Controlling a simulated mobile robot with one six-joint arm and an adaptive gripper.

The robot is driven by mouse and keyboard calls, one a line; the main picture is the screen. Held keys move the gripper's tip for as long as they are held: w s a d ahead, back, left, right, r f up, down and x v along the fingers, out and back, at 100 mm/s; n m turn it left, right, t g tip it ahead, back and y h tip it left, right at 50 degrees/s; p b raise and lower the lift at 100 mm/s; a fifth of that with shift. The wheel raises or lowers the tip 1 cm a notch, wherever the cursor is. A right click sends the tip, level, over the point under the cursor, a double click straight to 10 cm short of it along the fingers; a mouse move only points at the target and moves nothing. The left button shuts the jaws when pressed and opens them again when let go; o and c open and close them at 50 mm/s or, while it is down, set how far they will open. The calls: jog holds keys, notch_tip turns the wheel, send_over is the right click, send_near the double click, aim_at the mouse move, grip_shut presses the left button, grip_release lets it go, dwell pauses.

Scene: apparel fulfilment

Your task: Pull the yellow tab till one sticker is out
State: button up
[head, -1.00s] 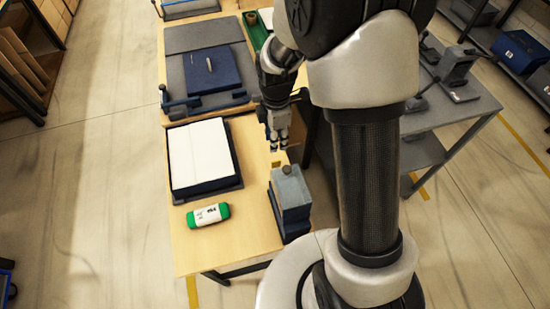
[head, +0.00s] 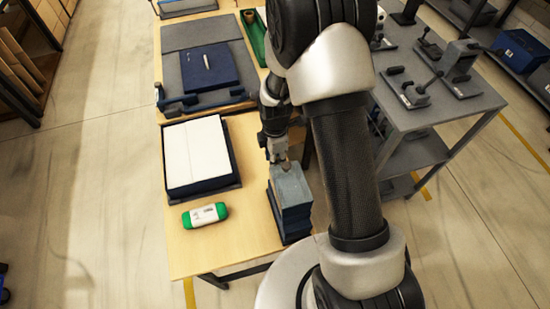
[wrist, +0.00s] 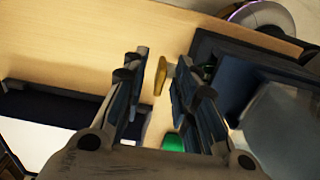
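The yellow tab (wrist: 161,75) shows in the wrist view as a small upright piece between the fingertips of my gripper (wrist: 161,64). The fingers stand apart with a visible gap on both sides of the tab. In the head view my gripper (head: 278,157) is at the back edge of the blue-grey box (head: 291,188), and the tab cannot be made out there. The box, perhaps the sticker dispenser, also shows at the right of the wrist view (wrist: 272,112). I see no sticker out.
A white pad (head: 197,152) on a dark blue base and a green-and-white packet (head: 205,215) lie left of the box on the wooden table (head: 240,243). A blue folder (head: 208,68) lies behind. A grey side table (head: 450,105) with tools stands right.

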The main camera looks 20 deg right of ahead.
jog(key=shift+c, duration=0.4)
grip_shut()
